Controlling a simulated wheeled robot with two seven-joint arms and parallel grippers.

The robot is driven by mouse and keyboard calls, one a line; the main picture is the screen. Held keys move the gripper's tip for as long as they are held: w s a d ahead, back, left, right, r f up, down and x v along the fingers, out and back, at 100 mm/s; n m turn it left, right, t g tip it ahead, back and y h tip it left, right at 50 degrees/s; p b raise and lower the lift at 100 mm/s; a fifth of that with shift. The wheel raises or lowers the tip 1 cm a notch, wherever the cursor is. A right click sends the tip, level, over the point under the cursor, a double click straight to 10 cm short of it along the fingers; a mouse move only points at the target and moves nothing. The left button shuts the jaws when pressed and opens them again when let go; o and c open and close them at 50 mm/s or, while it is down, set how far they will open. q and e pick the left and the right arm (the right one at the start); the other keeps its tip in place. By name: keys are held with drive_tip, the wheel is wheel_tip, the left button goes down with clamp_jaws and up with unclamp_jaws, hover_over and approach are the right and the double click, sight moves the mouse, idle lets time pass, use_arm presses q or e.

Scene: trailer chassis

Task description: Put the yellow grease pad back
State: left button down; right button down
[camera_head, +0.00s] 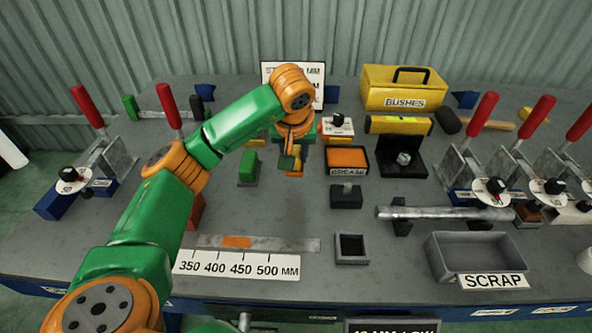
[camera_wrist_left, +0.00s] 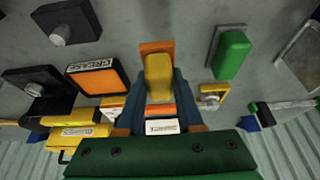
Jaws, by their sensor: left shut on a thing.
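The yellow grease pad (camera_wrist_left: 159,75) is between the fingers of my left gripper (camera_wrist_left: 158,88) in the left wrist view, with an orange part (camera_wrist_left: 157,47) at its far end. In the head view my left gripper (camera_head: 289,163) is shut on it near the middle of the bench, and the arm partly hides the pad. The black GREASE tray (camera_head: 334,171) with an orange surface (camera_head: 347,158) is just right of the gripper. That tray also shows left of the gripper in the left wrist view (camera_wrist_left: 82,66). My right gripper is not in view.
A green block (camera_head: 248,166) on a grey base stands just left of the gripper. A black block (camera_head: 346,196) and a small black tray (camera_head: 351,248) lie nearer the front. The yellow BUSHES box (camera_head: 405,87) is behind right, the SCRAP bin (camera_head: 480,255) front right. Red-handled clamps line both sides.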

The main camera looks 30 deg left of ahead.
sight(293, 153)
use_arm(q)
drive_tip(key=x, duration=0.5)
drive_tip(key=shift+a+f+p, duration=0.25)
drive_tip(key=shift+a+p, duration=0.05)
drive_tip(key=shift+p, duration=0.1)
drive_tip(key=shift+w+f, duration=0.1)
drive_tip(key=shift+f, duration=0.3)
drive_tip(key=c, duration=0.5)
unclamp_jaws()
drive_tip(key=shift+f, duration=0.15)
drive_tip(key=shift+c, duration=0.2)
drive_tip(key=shift+d+r, duration=0.1)
drive_tip(key=shift+r, duration=0.35)
drive_tip(key=v, duration=1.1)
drive_tip(key=shift+r, duration=0.25)
